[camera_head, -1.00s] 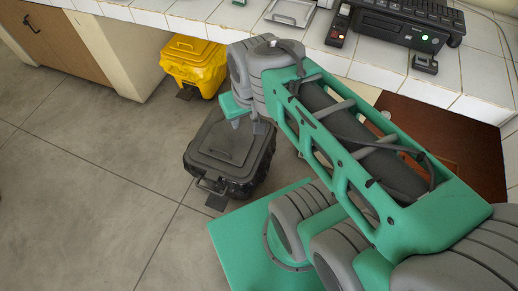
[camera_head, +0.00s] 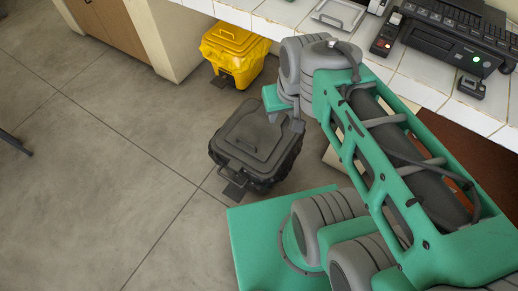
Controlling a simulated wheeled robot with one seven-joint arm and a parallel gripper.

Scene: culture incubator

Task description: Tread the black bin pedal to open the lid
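The black bin (camera_head: 250,138) stands on the floor at the middle of the view, with its lid closed. Its dark pedal (camera_head: 233,191) sticks out low at the front, near the corner of my green base. My gripper (camera_head: 292,113) hangs at the end of my arm over the bin's right back corner, apart from the pedal. Its fingers are mostly hidden or blend with the bin, so their opening is unclear. Whether it touches the bin cannot be told.
A yellow bin (camera_head: 235,48) with its own pedal stands behind, beside the counter's pillar. The white tiled counter (camera_head: 280,12) runs along the back right and carries a black device (camera_head: 455,45). A dark object (camera_head: 15,143) shows at the left edge. The floor on the left is otherwise clear.

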